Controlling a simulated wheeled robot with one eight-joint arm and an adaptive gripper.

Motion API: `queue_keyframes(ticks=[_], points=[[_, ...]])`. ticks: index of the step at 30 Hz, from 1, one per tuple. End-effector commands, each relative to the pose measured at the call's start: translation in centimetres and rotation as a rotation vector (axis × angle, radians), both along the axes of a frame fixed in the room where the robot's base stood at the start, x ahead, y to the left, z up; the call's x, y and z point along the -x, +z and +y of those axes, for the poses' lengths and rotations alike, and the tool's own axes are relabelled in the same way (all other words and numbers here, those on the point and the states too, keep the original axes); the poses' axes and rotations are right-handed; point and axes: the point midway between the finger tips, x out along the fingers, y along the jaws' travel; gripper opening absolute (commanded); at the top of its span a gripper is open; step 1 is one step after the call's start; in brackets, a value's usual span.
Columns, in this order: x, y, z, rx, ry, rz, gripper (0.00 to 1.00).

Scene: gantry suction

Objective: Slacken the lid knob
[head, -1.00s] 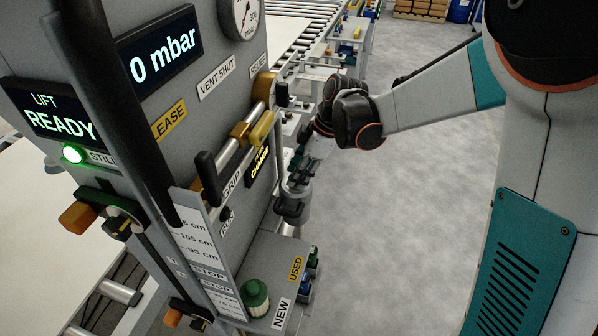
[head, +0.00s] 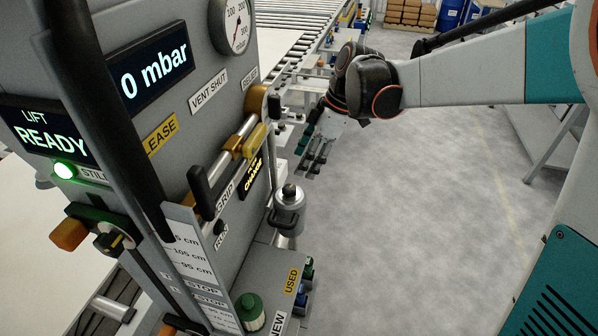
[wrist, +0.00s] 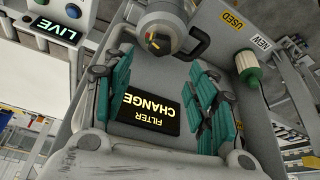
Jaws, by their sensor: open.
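The grey filter canister (head: 287,213) stands upright on the side of the lift cabinet, with a small dark knob (head: 289,191) on its lid. In the wrist view the canister (wrist: 172,18) is at the top centre, and a dark part with a yellow mark, likely the knob (wrist: 154,42), shows on it. My gripper (head: 314,165) hangs above and slightly right of the canister, apart from it. Its green-padded fingers (wrist: 160,95) are spread wide with nothing between them. A display (wrist: 148,104) reading "FILTER CHANGE" shows between the fingers.
A white filter with a green cap (head: 250,311) stands on the ledge by the NEW label. Blue and green items (head: 304,282) sit beside the USED label (head: 292,281). A handle bar (head: 232,155) juts from the panel at left.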

Motion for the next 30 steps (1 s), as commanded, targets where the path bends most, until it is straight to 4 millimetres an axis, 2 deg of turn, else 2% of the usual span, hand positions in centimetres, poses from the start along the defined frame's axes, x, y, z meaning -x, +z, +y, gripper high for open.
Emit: queue_keyframes(ticks=[3,6,20,23,30], points=[[0.0,1.5,-0.7,0.000,0.000,-0.001,0.53],[0.0,2.1,-0.9,0.000,0.000,0.000,0.53],[0.3,2.6,-0.9,0.006,-0.029,0.002,0.53],[1.0,3.0,-0.6,0.021,-0.131,0.007,0.53],[3.5,3.9,0.2,0.034,-0.539,0.006,0.53]])
